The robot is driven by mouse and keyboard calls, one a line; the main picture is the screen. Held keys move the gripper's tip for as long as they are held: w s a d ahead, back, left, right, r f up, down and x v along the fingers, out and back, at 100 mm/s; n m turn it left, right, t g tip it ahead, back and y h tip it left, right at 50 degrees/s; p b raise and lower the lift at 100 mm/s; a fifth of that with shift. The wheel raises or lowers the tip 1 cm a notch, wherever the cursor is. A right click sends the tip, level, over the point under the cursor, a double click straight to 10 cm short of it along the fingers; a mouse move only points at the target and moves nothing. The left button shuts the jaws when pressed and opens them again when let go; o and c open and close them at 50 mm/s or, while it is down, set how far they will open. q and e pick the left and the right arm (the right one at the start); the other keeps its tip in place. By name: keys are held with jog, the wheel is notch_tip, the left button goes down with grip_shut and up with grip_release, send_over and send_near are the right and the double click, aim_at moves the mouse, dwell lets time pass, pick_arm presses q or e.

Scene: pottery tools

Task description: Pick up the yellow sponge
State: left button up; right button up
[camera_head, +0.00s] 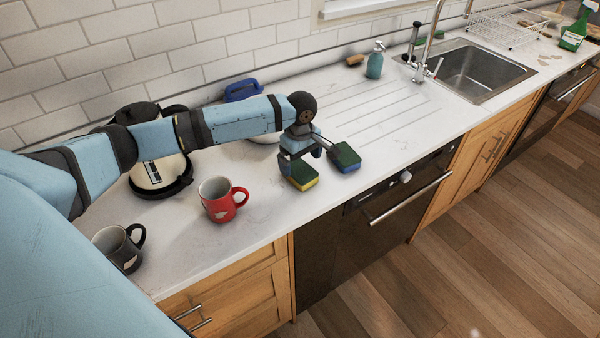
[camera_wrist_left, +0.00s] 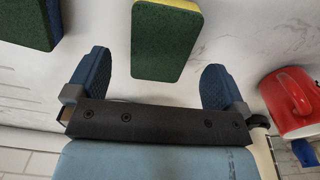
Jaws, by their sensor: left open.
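The yellow sponge (camera_head: 303,174), with a dark green top and a yellow lower layer, lies flat on the white counter near its front edge. In the left wrist view the yellow sponge (camera_wrist_left: 165,38) shows mostly its green top, with a yellow strip along the far edge. My left gripper (camera_head: 302,157) is open above it, pointing down. In the wrist view its two blue fingers (camera_wrist_left: 156,68) appear on either side of the sponge's near end, with gaps on both sides. I cannot tell how high the fingertips are above the counter. My right gripper is out of view.
A blue sponge (camera_head: 345,158) with a green top lies close on the right. A red mug (camera_head: 217,208) stands to the left, with a dark mug (camera_head: 118,252) and a kettle (camera_head: 158,178) farther left. The ribbed drainer (camera_head: 375,103) towards the sink (camera_head: 480,70) is clear.

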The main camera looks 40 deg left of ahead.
pick_arm(q)
notch_tip(320, 180, down, 4)
jog(key=shift+a+r, duration=0.1)
jog(key=c, duration=0.7)
jog(key=shift+r, duration=0.1)
notch_tip(320, 180, up, 20)
dwell(0.4)
jog(key=p, duration=0.1)
send_over(300, 169)
jog(key=shift+f, duration=10.05)
